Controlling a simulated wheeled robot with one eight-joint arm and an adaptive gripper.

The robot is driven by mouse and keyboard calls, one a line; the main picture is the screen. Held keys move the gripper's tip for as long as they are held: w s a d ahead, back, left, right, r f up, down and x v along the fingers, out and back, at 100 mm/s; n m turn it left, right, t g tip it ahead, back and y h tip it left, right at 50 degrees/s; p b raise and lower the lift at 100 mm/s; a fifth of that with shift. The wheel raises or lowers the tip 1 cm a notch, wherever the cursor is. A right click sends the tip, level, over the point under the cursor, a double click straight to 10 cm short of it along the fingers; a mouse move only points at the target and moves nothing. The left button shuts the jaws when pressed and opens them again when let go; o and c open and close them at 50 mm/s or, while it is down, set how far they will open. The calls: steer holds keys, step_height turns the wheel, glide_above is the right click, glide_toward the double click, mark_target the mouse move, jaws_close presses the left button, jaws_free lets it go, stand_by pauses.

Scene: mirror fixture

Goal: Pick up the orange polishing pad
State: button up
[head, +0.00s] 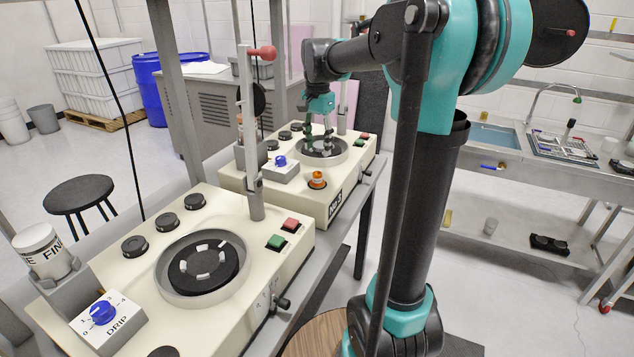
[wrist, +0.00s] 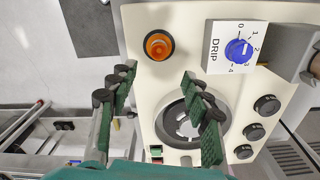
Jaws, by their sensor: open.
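The orange polishing pad (head: 317,180) looks like a small round orange piece with a dark rim. It sits on the front corner of the far cream machine, marked No.3. It also shows in the wrist view (wrist: 159,46) at the upper left of the machine top, unobstructed. My gripper (head: 318,143) hangs above the round basin of that machine, beyond the pad and apart from it. In the wrist view my gripper (wrist: 158,82) shows two green-padded fingers spread apart with nothing between them. The pad lies beyond the fingertips there.
The far machine's round basin (wrist: 165,115) lies under my fingers. A DRIP box with a blue knob (wrist: 239,50) stands beside the pad. A near machine (head: 203,265) has its own basin and an upright post (head: 250,150). A sink bench (head: 490,155) is at the right.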

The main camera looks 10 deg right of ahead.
glide_above(317, 174)
step_height(317, 174, down, 5)
steer(key=shift+d+r, duration=0.1)
steer(key=shift+r, duration=0.1)
steer(key=shift+s+f, duration=0.15)
steer(key=shift+f, duration=1.2)
steer(key=shift+s+f, duration=0.15)
steer(key=shift+f, duration=1.2)
jaws_close()
